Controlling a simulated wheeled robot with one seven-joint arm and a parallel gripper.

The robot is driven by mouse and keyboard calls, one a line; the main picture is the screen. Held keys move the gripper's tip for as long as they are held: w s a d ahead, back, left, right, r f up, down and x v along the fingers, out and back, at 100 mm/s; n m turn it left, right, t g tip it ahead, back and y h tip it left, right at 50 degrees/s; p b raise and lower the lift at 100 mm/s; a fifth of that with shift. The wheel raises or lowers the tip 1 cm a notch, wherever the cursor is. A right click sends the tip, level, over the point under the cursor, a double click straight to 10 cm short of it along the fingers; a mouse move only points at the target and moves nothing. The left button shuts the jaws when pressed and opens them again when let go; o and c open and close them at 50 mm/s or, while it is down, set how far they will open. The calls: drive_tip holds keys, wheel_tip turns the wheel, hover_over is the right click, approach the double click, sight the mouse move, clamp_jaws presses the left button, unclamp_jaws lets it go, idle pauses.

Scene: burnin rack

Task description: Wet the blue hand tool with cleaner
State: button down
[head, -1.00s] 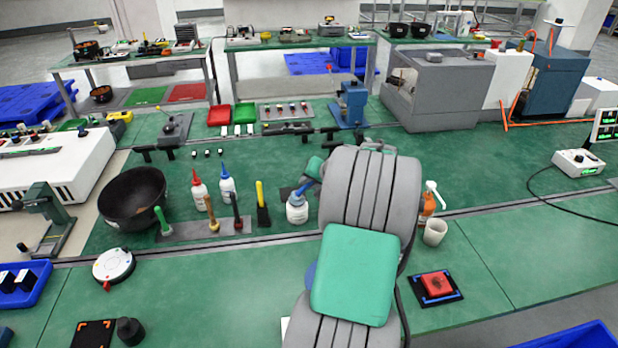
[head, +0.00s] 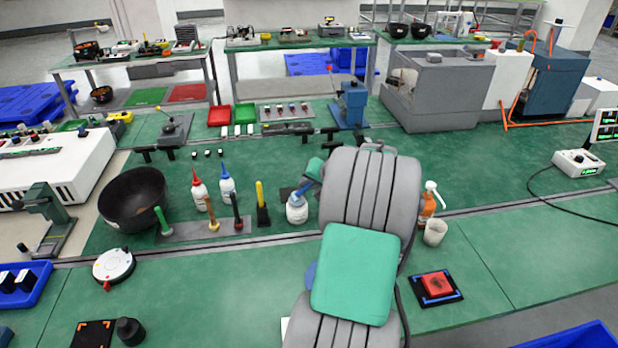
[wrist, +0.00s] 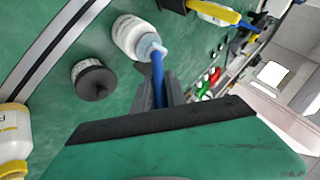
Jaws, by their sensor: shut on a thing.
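The blue hand tool (wrist: 157,72) is held between the dark fingers of my gripper (wrist: 158,92) in the wrist view. In the head view the tool (head: 303,188) slants down from my gripper (head: 314,174) toward a white bottle (head: 297,210). The bottle also shows in the wrist view (wrist: 130,36), with a pale blue collar. The tool's far end meets the bottle's top. I cannot tell whether it is inside the opening or only touching it. The bottle stands upright on the green bench. My arm hides part of the bench behind the gripper.
Left of the bottle stand a yellow-handled tool (head: 261,205), a stand of upright tools (head: 180,230), red- and blue-tipped bottles (head: 199,190) and a black bowl (head: 132,200). Right of my arm are an orange spray bottle (head: 428,203) and a pale cup (head: 435,232).

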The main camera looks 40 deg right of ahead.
drive_tip(key=shift+f, duration=1)
drive_tip(key=shift+d+r+p, duration=0.1)
drive_tip(key=shift+r+p, duration=2.5)
drive_tip(key=shift+r, duration=1.05)
